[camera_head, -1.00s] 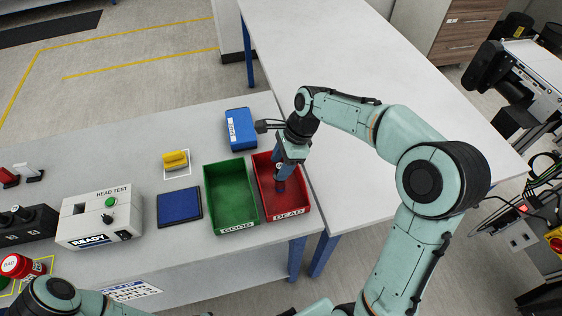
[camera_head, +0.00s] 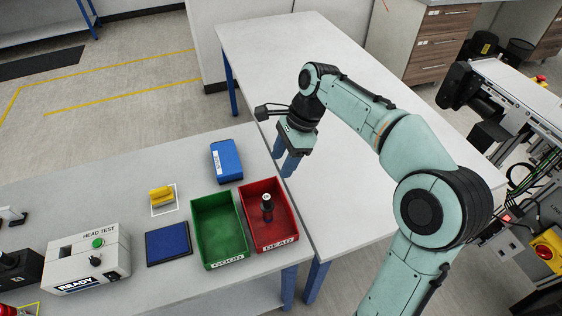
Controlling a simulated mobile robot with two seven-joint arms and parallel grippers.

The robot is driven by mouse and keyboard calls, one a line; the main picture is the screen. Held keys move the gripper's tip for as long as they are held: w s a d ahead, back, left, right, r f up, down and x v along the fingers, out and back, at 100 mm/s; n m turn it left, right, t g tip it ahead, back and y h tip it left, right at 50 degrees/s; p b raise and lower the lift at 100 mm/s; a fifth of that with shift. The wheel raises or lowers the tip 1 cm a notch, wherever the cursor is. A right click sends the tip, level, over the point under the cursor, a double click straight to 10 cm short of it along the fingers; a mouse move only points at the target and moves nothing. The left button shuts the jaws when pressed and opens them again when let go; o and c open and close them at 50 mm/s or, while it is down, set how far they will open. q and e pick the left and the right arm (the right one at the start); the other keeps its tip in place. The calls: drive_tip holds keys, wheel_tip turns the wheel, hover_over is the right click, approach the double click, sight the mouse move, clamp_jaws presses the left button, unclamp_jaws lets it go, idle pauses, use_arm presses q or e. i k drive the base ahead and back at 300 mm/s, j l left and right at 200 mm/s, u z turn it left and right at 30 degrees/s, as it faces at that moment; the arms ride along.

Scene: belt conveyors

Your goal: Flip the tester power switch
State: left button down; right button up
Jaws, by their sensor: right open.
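The tester (camera_head: 88,259) is a pale box marked HEAD TEST at the lower left of the grey table. It has a green button (camera_head: 98,243), a black toggle or knob (camera_head: 95,261) and a READY display (camera_head: 77,284). I cannot tell which control is the power switch. My right gripper (camera_head: 286,163) is open, with its blue fingers pointing down, above and behind the red bin and far to the right of the tester. A small dark cylindrical part (camera_head: 267,204) is in the red DEAD bin (camera_head: 282,244). My left gripper is out of view.
The green GOOD bin (camera_head: 225,262) stands left of the red one. A blue pad (camera_head: 168,244), a yellow object (camera_head: 161,195) and a blue box (camera_head: 226,160) lie nearby. A black device (camera_head: 18,270) sits left of the tester. The white table (camera_head: 310,60) behind is bare.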

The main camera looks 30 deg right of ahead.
sight(112, 277)
drive_tip(key=k, duration=1)
